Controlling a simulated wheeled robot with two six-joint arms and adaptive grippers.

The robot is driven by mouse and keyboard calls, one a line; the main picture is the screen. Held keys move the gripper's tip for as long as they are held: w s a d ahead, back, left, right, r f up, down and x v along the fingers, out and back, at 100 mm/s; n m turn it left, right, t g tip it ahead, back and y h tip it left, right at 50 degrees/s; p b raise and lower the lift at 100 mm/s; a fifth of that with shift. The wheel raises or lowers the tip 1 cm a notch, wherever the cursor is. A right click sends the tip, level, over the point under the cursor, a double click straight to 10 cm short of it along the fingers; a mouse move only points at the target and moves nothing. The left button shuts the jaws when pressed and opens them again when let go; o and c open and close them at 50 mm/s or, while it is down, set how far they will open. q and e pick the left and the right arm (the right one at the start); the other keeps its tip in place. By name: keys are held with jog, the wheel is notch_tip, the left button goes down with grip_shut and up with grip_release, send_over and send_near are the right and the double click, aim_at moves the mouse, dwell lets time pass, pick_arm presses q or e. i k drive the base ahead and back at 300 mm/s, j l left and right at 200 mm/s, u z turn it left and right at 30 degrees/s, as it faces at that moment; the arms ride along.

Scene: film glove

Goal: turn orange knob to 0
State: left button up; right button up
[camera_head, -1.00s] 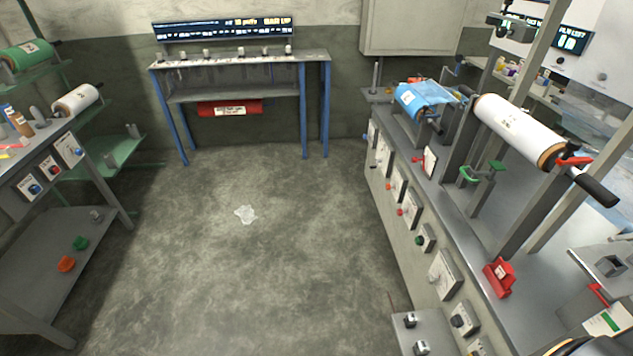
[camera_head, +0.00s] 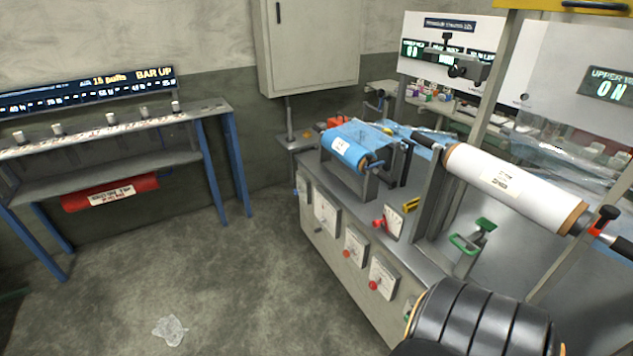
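Several small red or orange-red knobs show on the grey machine (camera_head: 325,255) at the right. One knob (camera_head: 347,253) and another knob (camera_head: 373,284) sit on dial plates on its front face. A red knob (camera_head: 380,223) is by a white dial plate (camera_head: 395,222) on top. I cannot tell which one is the orange knob, and the dial numbers are too small to read. Part of my own black ribbed arm (camera_head: 485,318) comes in at the bottom right and covers part of the machine's front. Neither gripper's fingers show.
A blue roll (camera_head: 350,145) and a white roll (camera_head: 510,180) lie on the machine. A blue-legged bench (camera_head: 100,160) stands at the left, with a red roll under it. A clear plastic scrap (camera_head: 170,330) lies on the floor. The floor between bench and machine is otherwise open.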

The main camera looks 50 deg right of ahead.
aim_at(346, 255)
jog(key=i+l, duration=0.1)
jog(key=i, duration=1.15)
jog(key=i+l, duration=0.1)
jog(key=i, duration=1.15)
